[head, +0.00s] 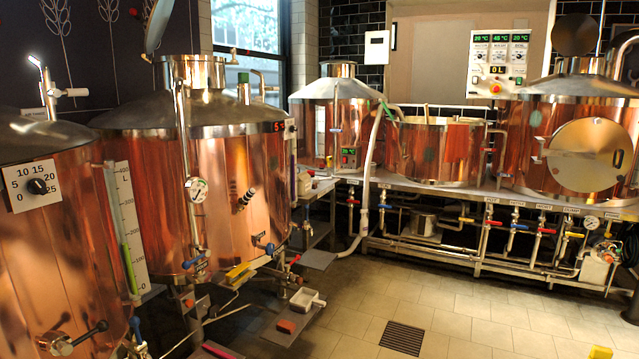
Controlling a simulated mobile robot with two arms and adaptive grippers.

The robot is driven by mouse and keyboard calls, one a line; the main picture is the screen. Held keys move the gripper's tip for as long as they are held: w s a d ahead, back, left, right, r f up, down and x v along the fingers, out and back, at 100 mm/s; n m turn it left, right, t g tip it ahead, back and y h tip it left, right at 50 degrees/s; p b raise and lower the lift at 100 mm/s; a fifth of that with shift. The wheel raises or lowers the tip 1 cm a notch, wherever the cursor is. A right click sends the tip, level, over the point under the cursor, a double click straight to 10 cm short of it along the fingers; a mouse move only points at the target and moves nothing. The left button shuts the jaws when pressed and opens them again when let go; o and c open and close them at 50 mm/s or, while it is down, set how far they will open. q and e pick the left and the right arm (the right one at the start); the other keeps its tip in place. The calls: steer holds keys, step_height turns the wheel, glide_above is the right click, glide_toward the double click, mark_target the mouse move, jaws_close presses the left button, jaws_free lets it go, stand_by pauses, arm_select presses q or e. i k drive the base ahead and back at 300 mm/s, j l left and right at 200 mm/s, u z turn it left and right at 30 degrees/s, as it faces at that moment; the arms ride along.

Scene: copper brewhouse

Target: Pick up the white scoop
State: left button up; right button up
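A small white open-topped piece that looks like the white scoop (304,299) lies low in the head view, left of centre. It rests on a dark narrow surface (270,333) beside the large copper kettle, with a short stub pointing right. It is small in the picture, so its exact shape is hard to tell. Neither of my grippers shows in the head view, and nothing is seen touching the white piece.
A red block (286,326) lies just in front of the white piece. A yellow item (238,272) is at the left, near the large copper kettle (240,170) and its pipes. A floor drain (402,338) sits in open tiled floor. A pipe-laden bench (440,262) runs along the back.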

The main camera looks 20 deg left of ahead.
mark_target(322, 180)
steer(key=i+z, duration=0.2)
steer(key=i, duration=4.7)
steer(key=i+u, duration=0.15)
steer(key=i, duration=0.35)
steer(key=i+l+u, duration=0.2)
steer(key=i, duration=0.3)
steer(key=i+l+u, duration=0.15)
steer(key=i, duration=0.35)
